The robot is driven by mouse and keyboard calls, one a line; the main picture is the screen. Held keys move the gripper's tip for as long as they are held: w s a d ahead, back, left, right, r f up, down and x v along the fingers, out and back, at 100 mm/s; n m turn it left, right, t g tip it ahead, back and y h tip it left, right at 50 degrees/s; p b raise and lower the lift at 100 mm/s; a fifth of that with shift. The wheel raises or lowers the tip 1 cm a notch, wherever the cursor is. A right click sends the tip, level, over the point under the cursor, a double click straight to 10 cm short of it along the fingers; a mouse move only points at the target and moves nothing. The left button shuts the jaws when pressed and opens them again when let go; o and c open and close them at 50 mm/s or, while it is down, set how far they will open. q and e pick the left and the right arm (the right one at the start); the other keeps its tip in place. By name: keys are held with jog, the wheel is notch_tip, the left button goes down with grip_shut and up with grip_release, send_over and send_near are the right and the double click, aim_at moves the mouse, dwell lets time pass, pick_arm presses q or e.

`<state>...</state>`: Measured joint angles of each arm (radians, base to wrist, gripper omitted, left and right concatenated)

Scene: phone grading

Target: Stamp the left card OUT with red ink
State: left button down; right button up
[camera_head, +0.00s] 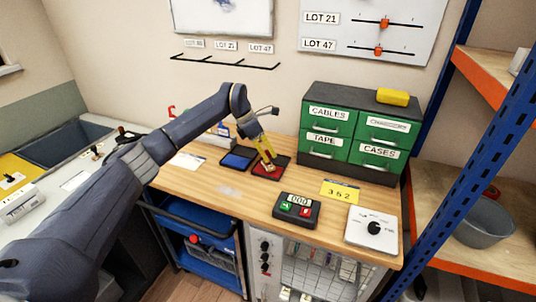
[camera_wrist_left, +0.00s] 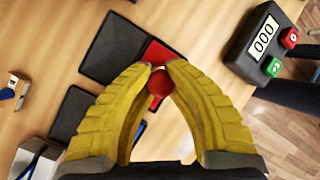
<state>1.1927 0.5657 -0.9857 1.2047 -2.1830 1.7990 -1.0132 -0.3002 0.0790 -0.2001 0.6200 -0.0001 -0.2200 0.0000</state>
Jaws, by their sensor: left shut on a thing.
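My left gripper (camera_head: 267,154) is over the open red ink pad (camera_head: 259,174) on the wooden bench. In the left wrist view its yellow fingers (camera_wrist_left: 159,70) are shut on a stamp with a round red knob (camera_wrist_left: 160,84). The red pad (camera_wrist_left: 153,48) shows just beyond the fingertips. Whether the stamp's face touches the pad is hidden. The blue ink pad (camera_head: 238,158) lies open to the left of the red one. A white card (camera_head: 187,160) lies farther left on the bench, and another (camera_head: 76,181) lies on the counter. My right gripper is not in view.
A black counter box (camera_head: 297,209) reading 000, a yellow 362 label (camera_head: 340,191) and a white dial box (camera_head: 372,228) lie to the right. Green drawers (camera_head: 354,141) stand at the back right. Bare wood lies in front of the pads.

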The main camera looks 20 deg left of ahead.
pick_arm(q)
jog(key=shift+f, duration=0.6)
dwell(1.1)
jog(key=shift+r, duration=0.1)
jog(key=shift+r, duration=3.45)
jog(key=shift+s+a+f, duration=0.1)
jog(key=shift+a+f, duration=0.05)
jog(key=shift+f, duration=0.1)
jog(key=s+a+f+n+t+y, duration=0.2)
jog(key=a+n, duration=0.7)
jog(key=a, duration=1.5)
jog(key=w+a+r+n+t+y, duration=0.1)
jog(key=a+n+t+y, duration=0.55)
jog(key=a, duration=1.75)
jog(key=shift+d+f+n+g+h, duration=0.1)
jog(key=shift+f+n+g+h, duration=0.5)
jog(key=shift+f+g, duration=0.6)
jog(key=shift+f+n+g+h, duration=0.45)
jog(key=shift+f+n+g, duration=0.2)
jog(key=shift+f, duration=0.95)
